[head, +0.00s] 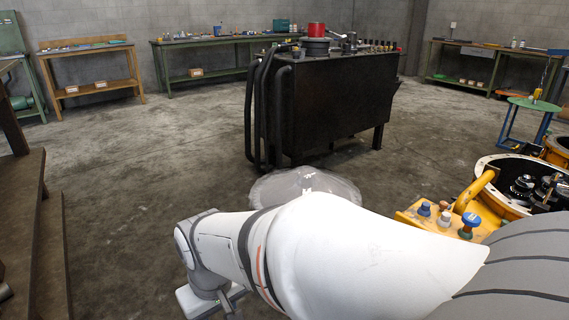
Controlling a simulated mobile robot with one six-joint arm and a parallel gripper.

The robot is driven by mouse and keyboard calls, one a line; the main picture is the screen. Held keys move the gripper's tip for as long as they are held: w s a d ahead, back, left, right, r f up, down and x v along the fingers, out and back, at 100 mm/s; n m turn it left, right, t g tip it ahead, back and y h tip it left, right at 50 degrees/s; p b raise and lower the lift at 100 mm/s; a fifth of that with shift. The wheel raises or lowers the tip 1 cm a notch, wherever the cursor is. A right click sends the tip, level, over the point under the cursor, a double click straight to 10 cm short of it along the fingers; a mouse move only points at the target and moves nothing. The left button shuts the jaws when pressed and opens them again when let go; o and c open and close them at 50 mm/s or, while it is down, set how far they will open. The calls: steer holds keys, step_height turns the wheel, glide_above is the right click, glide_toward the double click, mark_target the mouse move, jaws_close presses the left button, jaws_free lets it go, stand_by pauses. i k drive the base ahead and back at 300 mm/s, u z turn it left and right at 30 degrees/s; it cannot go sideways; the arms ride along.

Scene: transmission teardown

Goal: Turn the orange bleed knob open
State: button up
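A small group of knobs stands on a yellow-orange block (408,217) at the right, beside the round housing. One small knob has a dull orange-tan top over a white base (444,207); it looks like the orange bleed knob, but it is too small to tell how it is turned. A blue-topped knob (424,209) stands to its left and a larger blue and green knob (470,222) to its right. My white arm crosses the lower middle, left of and in front of the knobs, and bends down at the lower left.
The round housing (492,168) with dark parts inside fills the right, with a yellow curved handle (474,190). A black bench (335,100) with bent pipes stands mid-floor. A brown wooden structure (22,215) is at the left. The concrete floor (190,140) between is open.

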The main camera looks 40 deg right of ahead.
mark_target(443, 205)
steer(key=z, duration=2.45)
steer(key=i, duration=1)
steer(key=u, duration=0.05)
